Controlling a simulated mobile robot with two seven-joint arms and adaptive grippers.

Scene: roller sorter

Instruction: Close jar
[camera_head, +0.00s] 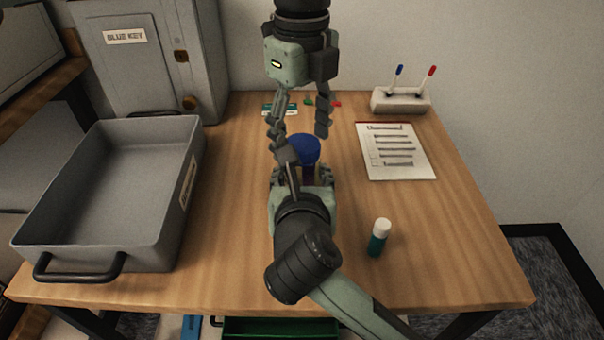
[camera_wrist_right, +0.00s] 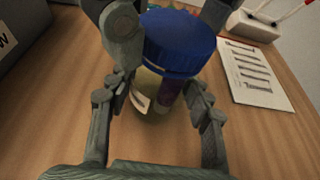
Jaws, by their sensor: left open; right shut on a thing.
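A jar with a blue lid (camera_head: 304,151) stands on the table. The lid sits on top of the jar; whether it is screwed tight cannot be told. In the right wrist view the blue lid (camera_wrist_right: 178,42) is large, and the pale jar body (camera_wrist_right: 152,92) with a label and a purple thing inside shows below it. My right gripper (camera_head: 303,178) is shut on the jar body from the near side, its fingers (camera_wrist_right: 157,103) on either side. My left gripper (camera_head: 304,138) comes from above, open, its fingers on either side of the lid. Its fingers hide part of the lid.
A grey tray (camera_head: 193,137) stands at left, with a grey cabinet (camera_head: 150,60) labelled BLUE KEY behind it. A white-capped teal bottle (camera_head: 378,240) stands at front right. A clipboard sheet (camera_head: 397,155) and a pen holder (camera_head: 401,100) are at back right.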

